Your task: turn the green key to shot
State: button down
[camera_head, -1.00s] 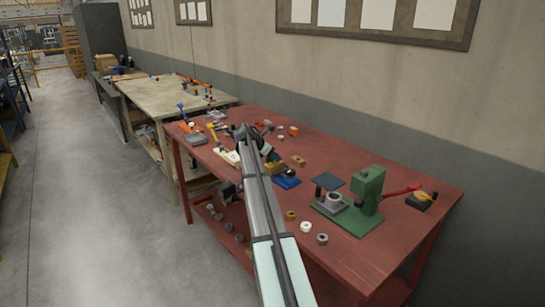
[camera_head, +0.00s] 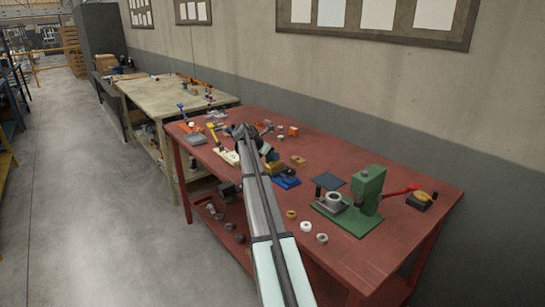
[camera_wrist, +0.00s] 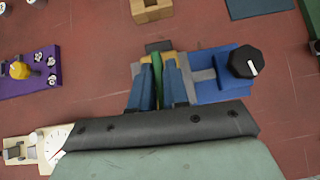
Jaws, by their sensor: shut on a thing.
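My gripper (camera_wrist: 159,88) is in the wrist view, its two blue-grey fingers shut on the green key (camera_wrist: 157,72), which shows as a narrow green strip between them. A yellowish part shows beside the key. The fingers cover much of the key and what lies under it, so its pointing direction and any "shot" mark cannot be read. In the head view my arm reaches over the red table (camera_head: 400,235) and hides the key.
A black knob with a white line (camera_wrist: 246,61) on a blue base stands close to the right of my fingers. A purple plate with a yellow knob (camera_wrist: 19,70) is at left, a cream dial unit (camera_wrist: 53,143) at lower left, a wooden block (camera_wrist: 152,11) above. A green press (camera_head: 367,195) stands farther right.

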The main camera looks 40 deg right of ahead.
jog(key=m+g, duration=0.2)
jog(key=m+g+y, duration=0.1)
jog(key=m, duration=0.2)
jog(key=shift+w+d+m+g, duration=0.2)
jog(key=shift+m+g, duration=0.1)
jog(key=shift+g, duration=0.1)
jog(key=m+g+y, duration=0.1)
jog(key=m, duration=0.2)
jog(key=m+g+y, duration=0.1)
jog(key=m+y, duration=0.1)
jog(key=m, duration=0.1)
jog(key=shift+s+a+g, duration=0.15)
jog(key=shift+s+g, duration=0.05)
jog(key=shift+g, duration=0.2)
jog(key=c, duration=1.2)
grip_release()
